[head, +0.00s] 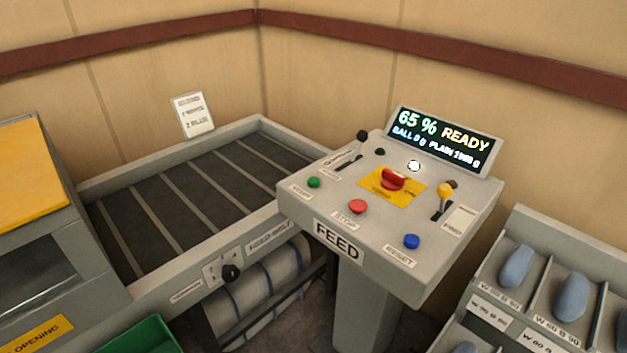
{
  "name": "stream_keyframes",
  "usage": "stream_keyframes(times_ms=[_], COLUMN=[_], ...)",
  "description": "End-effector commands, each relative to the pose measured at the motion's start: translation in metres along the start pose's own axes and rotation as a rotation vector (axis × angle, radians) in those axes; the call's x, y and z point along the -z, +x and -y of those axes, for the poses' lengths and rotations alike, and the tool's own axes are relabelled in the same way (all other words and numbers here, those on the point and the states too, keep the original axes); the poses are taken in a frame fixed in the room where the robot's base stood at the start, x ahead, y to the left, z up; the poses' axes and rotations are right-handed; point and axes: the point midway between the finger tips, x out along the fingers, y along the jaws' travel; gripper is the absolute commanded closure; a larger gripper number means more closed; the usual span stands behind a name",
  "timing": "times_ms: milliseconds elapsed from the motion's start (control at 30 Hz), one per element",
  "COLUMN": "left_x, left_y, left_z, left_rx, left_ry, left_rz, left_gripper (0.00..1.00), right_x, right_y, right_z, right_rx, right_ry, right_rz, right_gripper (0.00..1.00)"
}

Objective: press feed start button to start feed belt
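The feed console (300,199) stands right of centre in the head view, with "FEED" on its front edge. A green button (313,182) sits at its left side; the small label beside it is too blurred to read surely. A red button (358,206) marked STOP and a blue button (411,241) marked RESET lie to its right. The feed belt (190,185), dark with light cross slats, lies left of the console. The display (444,139) reads "65 % READY". Neither of my grippers shows in the view.
A rack (520,222) of blue-grey pieces stands at right. A green bin (140,337) is at lower left, a yellow-topped machine (30,180) at left.

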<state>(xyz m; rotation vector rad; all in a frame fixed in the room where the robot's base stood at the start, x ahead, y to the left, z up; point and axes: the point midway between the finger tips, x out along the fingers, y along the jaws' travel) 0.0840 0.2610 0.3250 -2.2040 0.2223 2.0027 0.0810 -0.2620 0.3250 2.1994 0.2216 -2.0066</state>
Motion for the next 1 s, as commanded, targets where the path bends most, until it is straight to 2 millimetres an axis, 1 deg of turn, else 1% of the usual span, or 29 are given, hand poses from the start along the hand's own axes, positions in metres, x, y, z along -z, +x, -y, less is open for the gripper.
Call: stream_keyframes(times_ms=[133,167,200,267,400,1000], left_x=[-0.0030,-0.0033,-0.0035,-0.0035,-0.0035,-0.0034], left_y=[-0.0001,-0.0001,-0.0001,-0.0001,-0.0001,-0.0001], left_z=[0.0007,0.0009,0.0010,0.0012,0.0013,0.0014], left_rx=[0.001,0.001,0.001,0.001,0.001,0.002], left_ry=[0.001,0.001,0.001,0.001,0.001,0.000], left_rz=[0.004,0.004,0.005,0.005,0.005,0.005], left_gripper=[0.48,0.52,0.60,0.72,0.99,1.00], right_x=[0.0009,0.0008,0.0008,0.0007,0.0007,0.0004], right_y=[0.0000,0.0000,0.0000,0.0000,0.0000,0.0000], right_z=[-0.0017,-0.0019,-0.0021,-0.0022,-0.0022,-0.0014], right_rx=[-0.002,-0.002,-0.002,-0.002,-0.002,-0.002], right_ry=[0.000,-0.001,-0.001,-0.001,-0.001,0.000], right_rz=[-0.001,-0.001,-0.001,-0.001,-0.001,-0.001], right_gripper=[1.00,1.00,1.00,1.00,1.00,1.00])
